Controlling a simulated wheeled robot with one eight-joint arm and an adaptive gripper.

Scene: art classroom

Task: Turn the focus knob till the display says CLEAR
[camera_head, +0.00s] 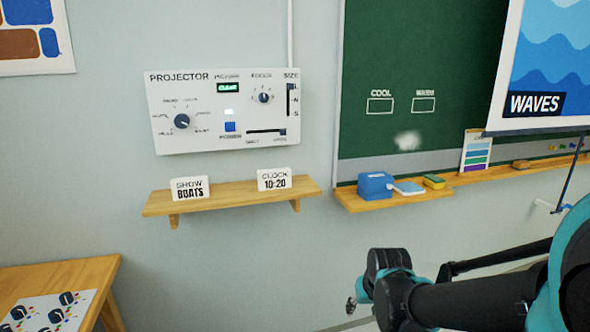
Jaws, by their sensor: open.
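The white projector panel (200,140) is on the wall at the upper left. Its focus knob (263,97) is a small dark knob under the FOCUS label, with marks around it. The small display (228,87) is lit green and its tiny text appears to read CLEAR. My gripper (368,286) is open and empty at the lower middle, well below and right of the panel, touching none of its controls.
A larger knob (182,121), a blue button (230,127) and two sliders share the panel. A wooden shelf (225,203) with two signs juts out below it. A chalkboard (420,60) with a ledge is right. A table (95,275) stands lower left.

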